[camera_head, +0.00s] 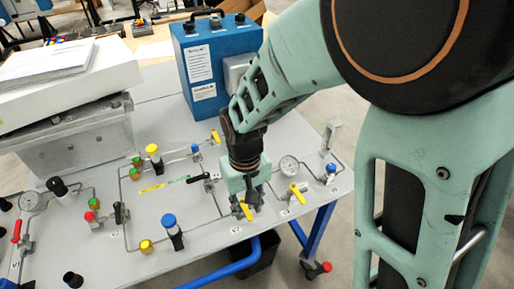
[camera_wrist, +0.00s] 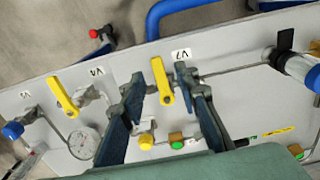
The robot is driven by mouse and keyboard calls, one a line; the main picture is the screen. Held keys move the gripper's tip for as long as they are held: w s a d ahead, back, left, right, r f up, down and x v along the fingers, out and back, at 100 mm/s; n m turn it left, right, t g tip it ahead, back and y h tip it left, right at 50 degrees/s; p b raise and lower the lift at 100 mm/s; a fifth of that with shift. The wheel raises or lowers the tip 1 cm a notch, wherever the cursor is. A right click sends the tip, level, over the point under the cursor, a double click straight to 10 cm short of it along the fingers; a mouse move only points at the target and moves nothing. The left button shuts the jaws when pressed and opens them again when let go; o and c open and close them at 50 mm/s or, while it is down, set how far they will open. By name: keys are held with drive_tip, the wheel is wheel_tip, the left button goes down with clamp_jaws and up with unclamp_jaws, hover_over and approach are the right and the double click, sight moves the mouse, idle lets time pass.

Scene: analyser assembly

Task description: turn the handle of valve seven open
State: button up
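The yellow handle of valve seven (camera_wrist: 162,82) is in the wrist view, beside the label V7 (camera_wrist: 181,54). My gripper (camera_wrist: 161,84) is open, with one finger on each side of this handle and visible gaps between. In the head view my gripper (camera_head: 247,197) points down over the panel, and the yellow handle (camera_head: 246,212) shows at its fingertips. The valve body is mostly hidden by the fingers. I cannot tell how far the fingertips are above the panel.
A second yellow handle (camera_wrist: 63,97), by label V4, stands left in the wrist view, near a gauge (camera_wrist: 83,143). Pipes and colored knobs cover the panel (camera_head: 205,235). A blue box (camera_head: 210,65) stands behind my gripper. A blue tube (camera_head: 240,262) runs along the front edge.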

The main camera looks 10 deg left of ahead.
drive_tip(key=shift+f, duration=0.5)
clamp_jaws()
